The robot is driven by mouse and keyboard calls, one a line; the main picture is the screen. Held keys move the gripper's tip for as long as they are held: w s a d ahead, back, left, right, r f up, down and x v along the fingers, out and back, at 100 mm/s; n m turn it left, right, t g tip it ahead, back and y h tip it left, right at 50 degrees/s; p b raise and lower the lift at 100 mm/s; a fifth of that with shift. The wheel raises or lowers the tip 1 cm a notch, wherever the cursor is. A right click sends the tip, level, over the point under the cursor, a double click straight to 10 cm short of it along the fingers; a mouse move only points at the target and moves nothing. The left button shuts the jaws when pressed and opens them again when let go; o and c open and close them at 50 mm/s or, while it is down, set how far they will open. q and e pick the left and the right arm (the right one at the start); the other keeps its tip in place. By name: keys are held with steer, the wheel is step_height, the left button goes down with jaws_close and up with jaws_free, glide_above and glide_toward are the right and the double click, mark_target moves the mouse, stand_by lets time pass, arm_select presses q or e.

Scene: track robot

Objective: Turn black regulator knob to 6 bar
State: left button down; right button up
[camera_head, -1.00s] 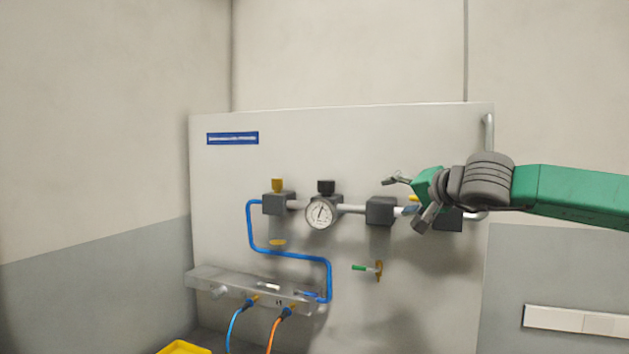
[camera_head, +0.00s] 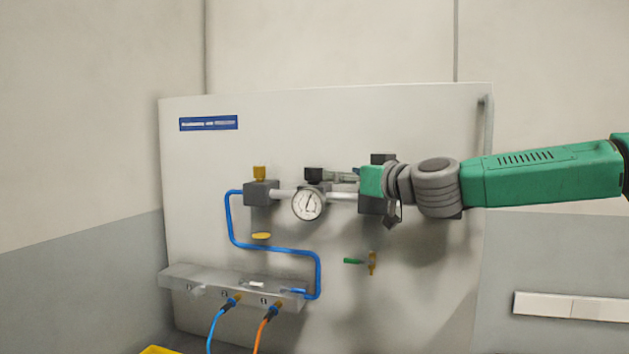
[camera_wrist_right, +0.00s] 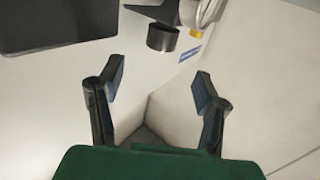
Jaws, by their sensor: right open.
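The black regulator knob (camera_head: 314,174) sits on top of the regulator, just above the round white pressure gauge (camera_head: 308,204). The gauge scale is too small to read. My right gripper (camera_head: 340,176) reaches in from the right at knob height, its fingers close to the knob's right side. In the right wrist view the gripper (camera_wrist_right: 160,83) is open with nothing between its fingers. The black knob (camera_wrist_right: 162,38) shows there ahead of the fingertips, apart from them. Part of the gauge (camera_wrist_right: 207,10) shows beyond it. My left gripper is not in view.
A yellow knob (camera_head: 259,173) stands on the block left of the gauge. A dark block (camera_head: 370,204) sits to the right, partly behind my right gripper. A blue pipe (camera_head: 275,249) runs to a lower manifold (camera_head: 215,282). A small green-handled valve (camera_head: 355,261) is below.

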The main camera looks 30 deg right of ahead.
mark_target(320, 172)
steer(key=w+b, duration=0.1)
steer(key=w+f+b, duration=0.1)
steer(key=b, duration=0.1)
steer(key=shift+w+a, duration=0.1)
steer(key=shift+w, duration=0.3)
steer(key=w, duration=0.6)
steer(key=shift+w+a+r, duration=0.35)
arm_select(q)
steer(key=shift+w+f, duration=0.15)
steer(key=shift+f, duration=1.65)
arm_select(e)
steer(key=shift+w+d+r, duration=0.1)
steer(key=shift+w, duration=0.5)
arm_select(q)
steer(key=shift+p, duration=0.3)
arm_select(e)
steer(key=c, duration=1.2)
